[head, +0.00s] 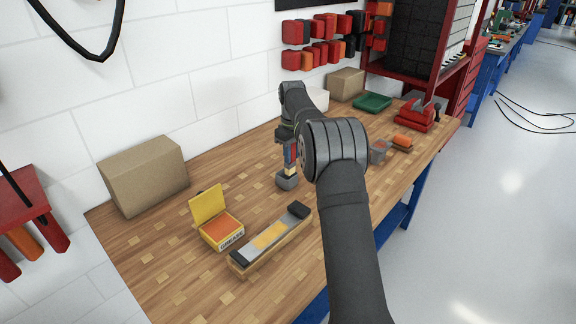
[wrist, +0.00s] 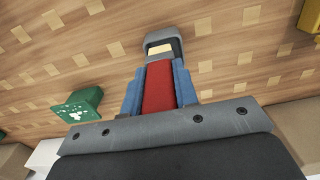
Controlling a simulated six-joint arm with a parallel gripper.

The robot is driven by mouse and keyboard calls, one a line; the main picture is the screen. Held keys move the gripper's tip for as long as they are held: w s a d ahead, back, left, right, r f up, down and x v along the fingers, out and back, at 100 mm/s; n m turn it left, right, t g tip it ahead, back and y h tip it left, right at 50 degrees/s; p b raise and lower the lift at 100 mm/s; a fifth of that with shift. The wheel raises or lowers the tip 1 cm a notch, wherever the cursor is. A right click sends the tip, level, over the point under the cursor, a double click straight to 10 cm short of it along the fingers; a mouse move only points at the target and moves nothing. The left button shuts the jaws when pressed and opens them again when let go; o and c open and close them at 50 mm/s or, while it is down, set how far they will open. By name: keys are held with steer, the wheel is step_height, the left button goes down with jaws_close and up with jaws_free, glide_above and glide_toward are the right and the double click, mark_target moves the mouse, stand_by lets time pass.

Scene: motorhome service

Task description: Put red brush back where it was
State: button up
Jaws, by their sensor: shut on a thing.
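My gripper (wrist: 158,92) is shut on the red brush (wrist: 158,88), with a blue finger on each side of its red handle. A cream part (wrist: 164,48) shows beyond the handle, and a dark grey piece surrounds its far end. I cannot tell whether this grey piece belongs to the brush or is a separate holder. In the head view my gripper (head: 289,155) points down over the wooden bench, left of my forearm. The grey piece (head: 287,182) is at or just above the bench top; contact is unclear.
On the bench (head: 160,255) stand an open yellow grease box (head: 222,230), a long tray (head: 268,240) and a cardboard box (head: 145,175). A green tray (head: 372,102), red vise (head: 415,115) and small grey container (head: 378,151) are farther back. My arm hides part of the bench.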

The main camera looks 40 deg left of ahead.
steer(key=shift+s+a+f, duration=0.2)
steer(key=shift+a+f, duration=0.2)
steer(key=shift+a, duration=0.25)
steer(key=shift+f, duration=1.95)
steer(key=shift+f, duration=0.15)
steer(key=o, duration=1)
step_height(320, 180, up, 12)
steer(key=shift+r, duration=0.15)
